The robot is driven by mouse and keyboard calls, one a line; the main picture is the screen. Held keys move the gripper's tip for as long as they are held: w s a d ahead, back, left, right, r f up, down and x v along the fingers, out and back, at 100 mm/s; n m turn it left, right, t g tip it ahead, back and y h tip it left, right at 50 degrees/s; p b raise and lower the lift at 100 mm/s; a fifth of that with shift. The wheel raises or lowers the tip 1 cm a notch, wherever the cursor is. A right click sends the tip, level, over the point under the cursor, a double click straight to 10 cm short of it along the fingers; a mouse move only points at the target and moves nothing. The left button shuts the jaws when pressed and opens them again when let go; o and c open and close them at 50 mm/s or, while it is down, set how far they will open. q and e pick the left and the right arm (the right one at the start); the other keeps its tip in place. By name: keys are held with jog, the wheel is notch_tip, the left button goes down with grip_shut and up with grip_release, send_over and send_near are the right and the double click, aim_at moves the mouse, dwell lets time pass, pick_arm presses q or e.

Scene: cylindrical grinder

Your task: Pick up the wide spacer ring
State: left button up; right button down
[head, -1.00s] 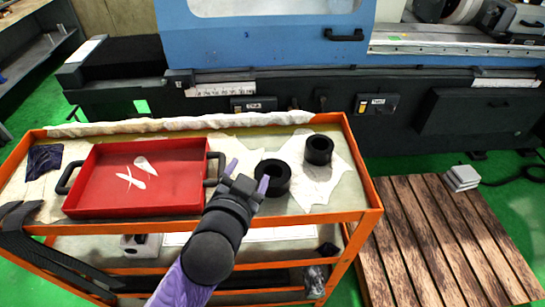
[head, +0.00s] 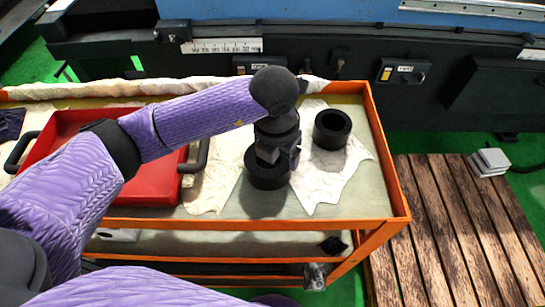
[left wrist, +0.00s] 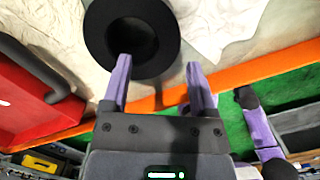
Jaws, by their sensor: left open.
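Two black rings are on the tool cart. The nearer ring (head: 266,181) lies below my left gripper (head: 280,158), which partly hides it in the head view. The other ring (head: 332,130) stands to its right and a little farther back. I cannot tell for sure which is the wide spacer ring. In the left wrist view a black ring (left wrist: 100,30) fills the top middle, its hole visible. My left gripper (left wrist: 158,68) is open with nothing between its fingers. One fingertip overlaps the ring's near rim in the picture; the other is beside it. Contact cannot be told.
The orange cart (head: 390,180) carries a red tray (head: 80,126) at the left, partly behind my left arm, and pale cloths (head: 345,165). A blue and black machine (head: 300,60) stands behind. A wooden pallet (head: 440,215) with a small light stack (head: 490,161) is at the right.

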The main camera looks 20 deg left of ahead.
aim_at(284, 165)
pick_arm(q)
jog(key=f, duration=0.4)
jog(key=d+f, duration=0.1)
jog(key=f, duration=0.1)
jog(key=shift+w+f, duration=0.2)
jog(key=shift+w, duration=0.1)
grip_shut()
jog(key=shift+w+r, duration=0.1)
dwell(0.8)
